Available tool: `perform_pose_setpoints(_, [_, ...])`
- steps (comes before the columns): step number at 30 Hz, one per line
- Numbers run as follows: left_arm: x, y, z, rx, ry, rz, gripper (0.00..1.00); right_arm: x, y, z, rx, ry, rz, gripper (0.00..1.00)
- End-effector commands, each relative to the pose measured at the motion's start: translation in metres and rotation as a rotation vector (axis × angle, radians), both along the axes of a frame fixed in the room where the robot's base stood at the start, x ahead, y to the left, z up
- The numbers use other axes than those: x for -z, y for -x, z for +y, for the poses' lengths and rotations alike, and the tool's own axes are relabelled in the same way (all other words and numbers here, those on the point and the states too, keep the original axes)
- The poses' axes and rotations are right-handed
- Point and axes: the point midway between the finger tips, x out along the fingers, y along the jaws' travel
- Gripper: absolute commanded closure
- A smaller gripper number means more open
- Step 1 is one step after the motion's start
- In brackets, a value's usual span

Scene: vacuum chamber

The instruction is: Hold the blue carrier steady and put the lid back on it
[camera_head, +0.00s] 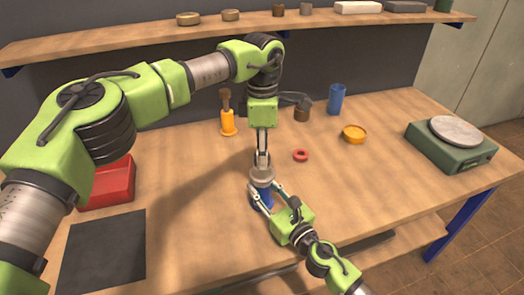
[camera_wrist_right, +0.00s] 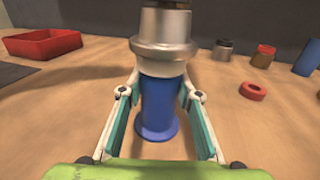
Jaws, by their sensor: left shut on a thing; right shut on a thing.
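The blue carrier (camera_head: 259,195) stands upright on the workbench near its front middle; it also shows in the right wrist view (camera_wrist_right: 157,112). My right gripper (camera_wrist_right: 159,92) is shut around the carrier's sides, one finger on each side. The grey metal lid (camera_head: 262,175) is upright over the carrier's top and fills the top middle of the right wrist view (camera_wrist_right: 163,50). My left gripper (camera_head: 262,162) points straight down from above and is shut on the lid. No gap shows between lid and carrier, but I cannot tell whether the lid is fully seated.
A red ring (camera_head: 300,155) lies just right of the carrier. Behind are an orange object with a brown top (camera_head: 228,122), a blue cup (camera_head: 336,98) and an orange dish (camera_head: 354,133). A green scale (camera_head: 450,152) stands right; a red bin (camera_head: 108,187) and dark mat (camera_head: 102,250) lie left.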

Motion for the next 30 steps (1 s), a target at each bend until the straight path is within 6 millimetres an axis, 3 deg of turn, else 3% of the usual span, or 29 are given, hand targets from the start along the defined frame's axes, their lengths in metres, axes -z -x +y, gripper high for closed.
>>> perform_pose_setpoints(5, [-0.0005, 0.0002, -0.0001, 0.124, 0.001, 0.000, 0.86, 0.0007, -0.0001, -0.0005, 0.001, 0.001, 0.001, 1.00])
perform_pose_setpoints(30, [-0.0004, -0.0005, 0.0005, 1.706, 0.001, -0.002, 0.86, 0.0010, -0.0002, -0.0009, 0.002, 0.001, 0.002, 1.00])
